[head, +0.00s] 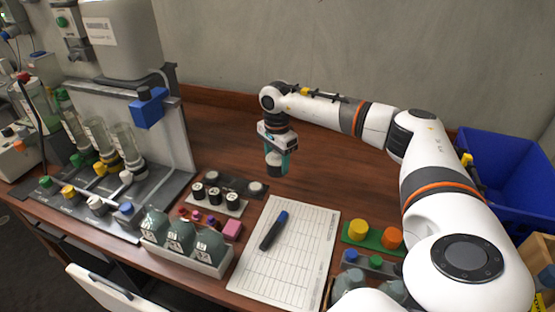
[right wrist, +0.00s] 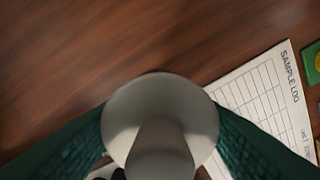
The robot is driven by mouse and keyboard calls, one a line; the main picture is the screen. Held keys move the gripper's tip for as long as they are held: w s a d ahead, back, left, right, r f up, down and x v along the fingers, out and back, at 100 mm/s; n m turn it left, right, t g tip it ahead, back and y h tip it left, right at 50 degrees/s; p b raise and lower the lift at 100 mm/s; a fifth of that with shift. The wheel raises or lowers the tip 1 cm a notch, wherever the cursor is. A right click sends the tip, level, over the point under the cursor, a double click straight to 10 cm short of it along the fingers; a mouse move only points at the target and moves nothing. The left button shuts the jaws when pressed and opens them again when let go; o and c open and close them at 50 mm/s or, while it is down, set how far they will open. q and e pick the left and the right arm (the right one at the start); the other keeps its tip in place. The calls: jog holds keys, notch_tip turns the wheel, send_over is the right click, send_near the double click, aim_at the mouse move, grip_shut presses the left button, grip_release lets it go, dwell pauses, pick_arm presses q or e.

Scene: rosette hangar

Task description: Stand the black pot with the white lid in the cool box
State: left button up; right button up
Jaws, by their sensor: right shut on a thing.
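My right gripper (head: 277,152) is shut on the black pot with the white lid (head: 274,168) and holds it over the wooden table, upright as far as I can tell. In the right wrist view the white lid (right wrist: 160,105) with its raised middle sits between the teal fingers and hides the pot's body. An open blue box (head: 510,165) stands at the far right, partly behind my right arm; I cannot tell whether it is the cool box. My left gripper is not in view.
A sample log sheet (head: 285,265) with a blue-capped marker (head: 274,230) lies at front. A white rack (head: 215,203) of black pots, a bottle rack (head: 185,253) and a bench apparatus (head: 120,160) stand left. A green tray (head: 372,238) lies right. The back middle of the table is clear.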

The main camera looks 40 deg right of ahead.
jog(key=shift+s+a+r+n, duration=0.2)
jog(key=shift+s+a+n, duration=0.25)
jog(key=shift+s, duration=0.4)
jog(key=shift+a, duration=0.35)
jog(key=s+a+n, duration=0.7)
jog(key=a+n, duration=0.2)
jog(key=a, duration=0.3)
jog(key=s+a+n, duration=0.7)
jog(key=a+n, duration=0.1)
jog(key=a, duration=0.4)
jog(key=shift+a+r+n, duration=0.3)
jog(key=shift+r+n, duration=0.05)
jog(key=shift+r, duration=0.05)
jog(key=shift+s+d, duration=0.1)
